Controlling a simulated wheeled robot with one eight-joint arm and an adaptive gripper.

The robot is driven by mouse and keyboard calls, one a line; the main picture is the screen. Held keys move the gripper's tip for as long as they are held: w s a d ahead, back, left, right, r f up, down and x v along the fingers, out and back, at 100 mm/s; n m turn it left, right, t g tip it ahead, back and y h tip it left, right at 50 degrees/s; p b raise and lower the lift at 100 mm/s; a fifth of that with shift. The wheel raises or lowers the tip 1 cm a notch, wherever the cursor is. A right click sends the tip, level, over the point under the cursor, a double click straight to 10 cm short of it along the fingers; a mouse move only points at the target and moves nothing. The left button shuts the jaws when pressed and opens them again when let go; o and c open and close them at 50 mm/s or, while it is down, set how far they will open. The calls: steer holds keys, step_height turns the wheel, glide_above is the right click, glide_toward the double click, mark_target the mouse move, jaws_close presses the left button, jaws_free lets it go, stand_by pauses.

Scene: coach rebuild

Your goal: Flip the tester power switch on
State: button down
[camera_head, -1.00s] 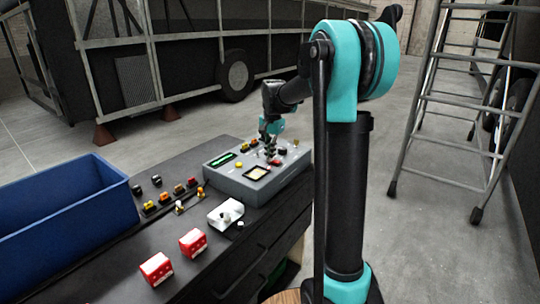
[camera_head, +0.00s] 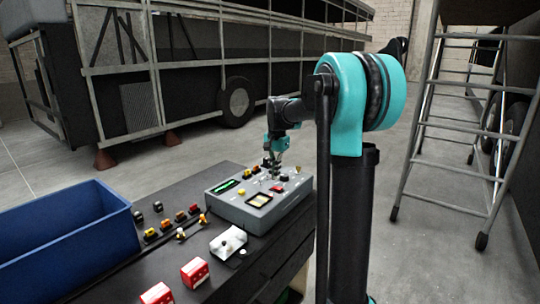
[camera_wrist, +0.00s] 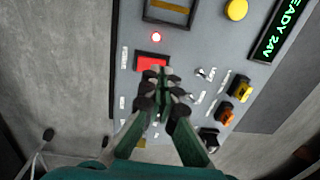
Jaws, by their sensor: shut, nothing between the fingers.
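The grey tester (camera_head: 238,211) stands on the dark bench, and its panel (camera_wrist: 185,40) fills much of the wrist view. A red rocker switch (camera_wrist: 152,62), which looks like the power switch, sits on the panel; it also shows in the head view (camera_head: 276,189). A small red lamp (camera_wrist: 156,37) glows beside it. The lit green display (camera_wrist: 269,35) shows text reading "READY 24V". My gripper (camera_wrist: 158,76) is shut and empty, its tips over the near edge of the red switch in the wrist view, partly covering it. In the head view it appears slightly above the panel; contact cannot be told.
Small toggles (camera_wrist: 205,73) and yellow, orange and black connectors (camera_wrist: 227,112) lie right of my fingers. A yellow button (camera_wrist: 236,9) is further up. A blue bin (camera_head: 65,240), red boxes (camera_head: 195,272) and a white device (camera_head: 228,242) share the bench. A ladder (camera_head: 455,130) stands right.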

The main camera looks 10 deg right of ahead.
step_height(320, 180, up, 10)
steer(key=w+a, duration=0.1)
steer(key=shift+r, duration=0.25)
